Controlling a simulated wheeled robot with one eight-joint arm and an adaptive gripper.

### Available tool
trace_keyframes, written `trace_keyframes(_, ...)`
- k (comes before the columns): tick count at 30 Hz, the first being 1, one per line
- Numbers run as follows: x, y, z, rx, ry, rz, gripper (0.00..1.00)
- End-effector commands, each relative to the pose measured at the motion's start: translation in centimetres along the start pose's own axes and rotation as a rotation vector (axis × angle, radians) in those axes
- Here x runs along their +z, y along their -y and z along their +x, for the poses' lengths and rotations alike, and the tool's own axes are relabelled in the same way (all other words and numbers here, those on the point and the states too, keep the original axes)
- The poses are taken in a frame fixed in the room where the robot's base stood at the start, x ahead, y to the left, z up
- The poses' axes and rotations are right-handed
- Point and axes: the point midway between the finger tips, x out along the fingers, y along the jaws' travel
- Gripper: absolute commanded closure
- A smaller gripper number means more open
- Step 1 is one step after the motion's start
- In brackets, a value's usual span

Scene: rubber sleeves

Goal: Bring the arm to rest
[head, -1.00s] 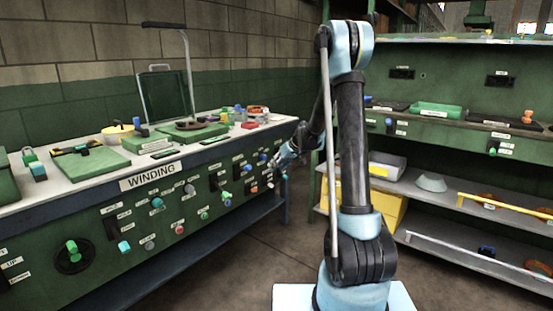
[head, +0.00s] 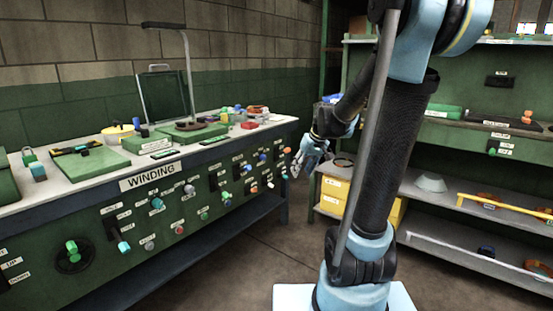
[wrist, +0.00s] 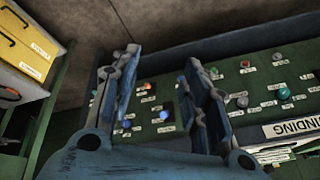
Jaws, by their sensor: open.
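My gripper (head: 306,160) is in the air just off the right end of the green winding bench (head: 70,212), pointing down and left in the head view. In the wrist view my gripper (wrist: 158,78) has its two fingers spread apart with nothing between them. Behind the fingers, the wrist view shows the bench's front panel with knobs and labels, apart from the fingertips. My arm stands on the right of the head view and hides part of the shelf behind it.
A green shelf unit (head: 462,144) stands at the right, with yellow drawers (head: 334,194) low on its left side, also in the wrist view (wrist: 22,55). The bench top carries several small parts and a lamp (head: 187,75). The floor (head: 262,258) between bench and shelf is clear.

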Motion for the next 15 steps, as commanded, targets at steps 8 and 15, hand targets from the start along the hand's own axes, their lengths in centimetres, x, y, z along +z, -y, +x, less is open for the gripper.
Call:
trace_keyframes(8,7.5,0.5,-2.6,0.058,0.048,0.072,0.58)
trace_keyframes(15,13.8,0.7,-3.8,0.113,0.087,0.136,0.58)
